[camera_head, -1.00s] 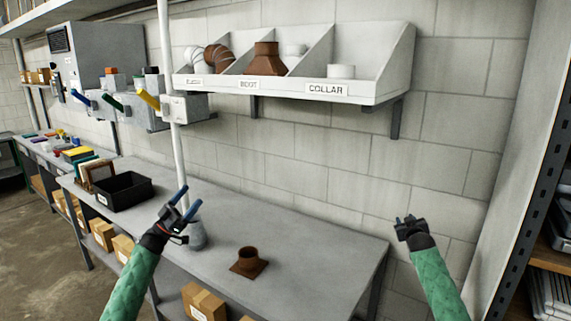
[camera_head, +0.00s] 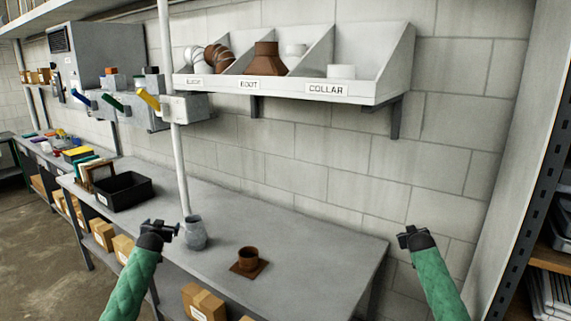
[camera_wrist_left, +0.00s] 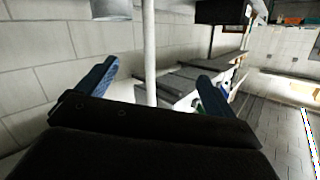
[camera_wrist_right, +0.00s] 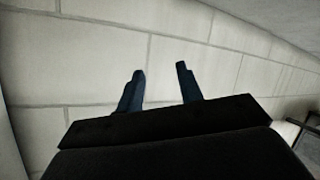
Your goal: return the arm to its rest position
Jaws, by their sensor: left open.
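My left gripper (camera_head: 160,226) is at the front edge of the grey bench, left of the grey jar. In the left wrist view (camera_wrist_left: 157,82) its two blue fingers stand wide apart with nothing between them. My right gripper (camera_head: 410,231) is in the air right of the bench, in front of the block wall. In the right wrist view (camera_wrist_right: 160,85) its dark blue fingers stand apart and empty, with only wall behind them. Both arms have green sleeves and reach up from the bottom of the head view.
The grey bench (camera_head: 310,252) holds a brown collar piece on a square flange (camera_head: 248,262), a grey jar (camera_head: 194,234) and a black bin (camera_head: 124,190). A white pole (camera_head: 174,120) rises at its back. A wall shelf (camera_head: 300,88) with labelled compartments hangs above. A tall rack stands at right.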

